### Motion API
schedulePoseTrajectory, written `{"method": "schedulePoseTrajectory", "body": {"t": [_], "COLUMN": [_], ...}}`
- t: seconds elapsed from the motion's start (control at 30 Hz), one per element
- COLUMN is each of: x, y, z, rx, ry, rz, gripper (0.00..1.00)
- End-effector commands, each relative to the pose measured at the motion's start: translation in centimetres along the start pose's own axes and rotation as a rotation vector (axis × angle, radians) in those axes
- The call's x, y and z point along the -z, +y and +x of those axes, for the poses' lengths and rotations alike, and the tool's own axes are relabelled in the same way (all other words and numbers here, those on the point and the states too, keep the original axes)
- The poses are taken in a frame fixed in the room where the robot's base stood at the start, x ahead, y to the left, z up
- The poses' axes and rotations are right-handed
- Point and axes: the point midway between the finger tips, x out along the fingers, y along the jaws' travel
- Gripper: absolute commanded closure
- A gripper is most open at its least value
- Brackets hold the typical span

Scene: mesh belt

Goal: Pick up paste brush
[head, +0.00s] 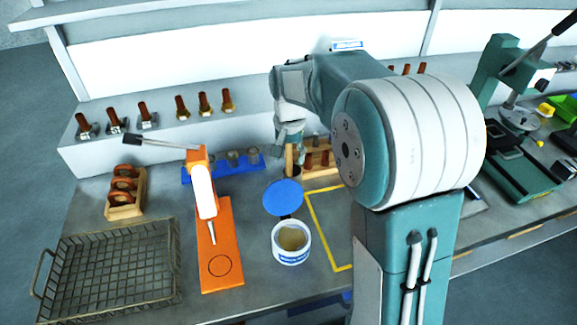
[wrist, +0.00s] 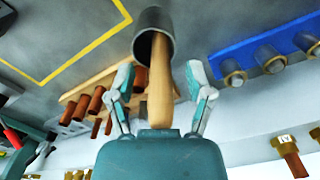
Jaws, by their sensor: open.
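The paste brush shows in the wrist view as a wooden handle (wrist: 160,68) standing in a grey metal cup (wrist: 152,24). Its bristle end is hidden in the cup. My gripper (wrist: 160,78) is open, with one finger on each side of the handle and gaps visible between. In the head view my gripper (head: 289,132) points down just above the wooden handle (head: 290,160), at the back of the bench. A white tub of pale paste (head: 291,256) stands in front, with a blue disc-shaped lid (head: 283,198) behind it.
A wooden rack of copper-coloured pieces (head: 320,160) stands right beside the brush. A blue rack of fittings (head: 225,170) and an orange press (head: 219,250) are to the left. A wire basket (head: 110,270) lies front left. The yellow-outlined area (head: 318,230) looks clear.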

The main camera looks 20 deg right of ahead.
Motion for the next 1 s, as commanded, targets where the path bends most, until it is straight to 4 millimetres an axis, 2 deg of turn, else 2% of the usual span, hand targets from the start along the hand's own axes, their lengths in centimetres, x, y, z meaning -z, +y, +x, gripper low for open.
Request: {"method": "schedulePoseTrajectory", "body": {"t": [0.1, 0.17, 0.2, 0.23, 0.27, 0.67, 0.77, 1.0], "x": [-0.1, -0.1, -0.1, -0.1, -0.1, -0.1, 0.0, 0.0], "y": [-0.1, -0.1, -0.1, -0.1, -0.1, -0.1, -0.2, -0.2], "z": [0.0, 0.0, 0.0, 0.0, 0.0, -0.1, -1.1, -6.1], "rx": [-0.001, -0.001, -0.001, -0.001, -0.001, -0.002, 0.000, 0.001], "ry": [0.000, 0.001, 0.001, 0.000, 0.000, -0.001, 0.001, 0.004], "rz": [0.000, 0.000, 0.000, 0.000, 0.000, 0.000, -0.001, 0.000], "gripper": [0.33, 0.60, 0.78, 0.91, 1.00, 1.00, 1.00, 1.00]}}
